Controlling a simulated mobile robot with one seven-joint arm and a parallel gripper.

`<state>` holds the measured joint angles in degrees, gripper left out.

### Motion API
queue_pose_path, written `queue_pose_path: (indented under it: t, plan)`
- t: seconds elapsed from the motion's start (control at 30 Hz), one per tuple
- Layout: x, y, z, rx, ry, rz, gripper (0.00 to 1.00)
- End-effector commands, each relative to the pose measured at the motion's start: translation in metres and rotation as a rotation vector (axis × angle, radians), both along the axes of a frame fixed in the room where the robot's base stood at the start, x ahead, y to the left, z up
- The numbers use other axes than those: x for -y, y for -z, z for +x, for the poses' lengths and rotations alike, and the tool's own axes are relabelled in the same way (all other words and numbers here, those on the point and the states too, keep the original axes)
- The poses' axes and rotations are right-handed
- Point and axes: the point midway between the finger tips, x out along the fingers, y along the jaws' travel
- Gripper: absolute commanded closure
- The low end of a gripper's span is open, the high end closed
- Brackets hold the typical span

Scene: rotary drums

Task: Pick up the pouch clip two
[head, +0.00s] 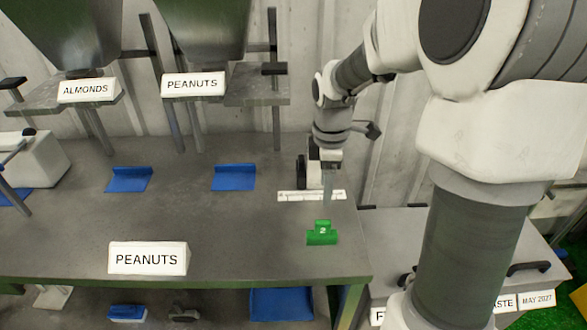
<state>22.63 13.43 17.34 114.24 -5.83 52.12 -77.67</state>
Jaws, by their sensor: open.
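The pouch clip two (322,233) is a small green clip with a white "2" on its upright part. It sits on the grey table (80,225) near the table's right end. My gripper (326,205) points down just above and behind the clip. It is open and appears empty. Its fingers are thin in this view, and I cannot tell the exact gap to the clip.
A white ruler-like strip (290,196) lies behind the clip. A "PEANUTS" sign (148,258) stands at the table front. Blue pieces (234,177) (129,179) lie farther back under the hoppers (200,30). A lower grey surface (485,245) is at right.

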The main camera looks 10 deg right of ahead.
Motion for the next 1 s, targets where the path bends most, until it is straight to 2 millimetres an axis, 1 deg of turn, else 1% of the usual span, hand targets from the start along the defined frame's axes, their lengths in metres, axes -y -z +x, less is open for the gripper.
queue_pose_path:
  t: [0.17,0.27,0.5,0.6,0.7,0.8,0.93,1.0]
  plan:
    - [0.003,0.014,0.004,-0.017,-0.046,0.014,0.35]
    - [0.003,0.029,0.004,-0.020,-0.049,0.015,0.35]
    - [0.002,0.083,0.003,-0.022,-0.048,0.014,0.35]
    - [0.002,0.103,0.003,-0.022,-0.046,0.014,0.35]
    - [0.002,0.118,0.003,-0.020,-0.048,0.014,0.35]
    - [0.003,0.127,0.004,-0.018,-0.047,0.013,0.35]
    - [0.003,0.134,0.004,-0.017,-0.046,0.013,0.35]
    - [0.003,0.141,0.004,-0.019,-0.045,0.013,0.35]
